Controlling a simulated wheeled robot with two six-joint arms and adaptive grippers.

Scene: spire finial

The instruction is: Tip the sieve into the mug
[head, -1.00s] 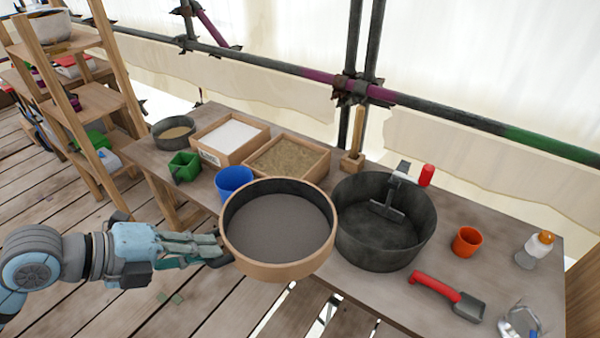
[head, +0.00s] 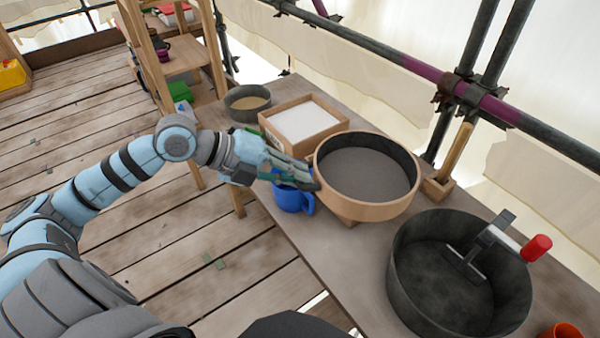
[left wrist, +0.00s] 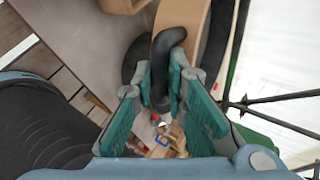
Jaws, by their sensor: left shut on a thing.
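The sieve (head: 366,205) is a round pan with a pale wooden rim and a flat dark grey inside. It is held up over the table, roughly level. My left gripper (head: 308,182) is shut on its black handle, at the left of the rim. In the left wrist view, the handle (left wrist: 162,62) stands between the two green-padded fingers, with the wooden rim beyond. The blue mug (head: 290,201) stands upright on the table just below my gripper and left of the sieve. Its top is partly hidden by the gripper. My right gripper is out of view.
A box of white material (head: 303,122) and a round pan (head: 247,101) stand behind. A large dark tub (head: 420,300) with a red-handled tool (head: 536,247) is at the right front. A wooden post stands right of the sieve.

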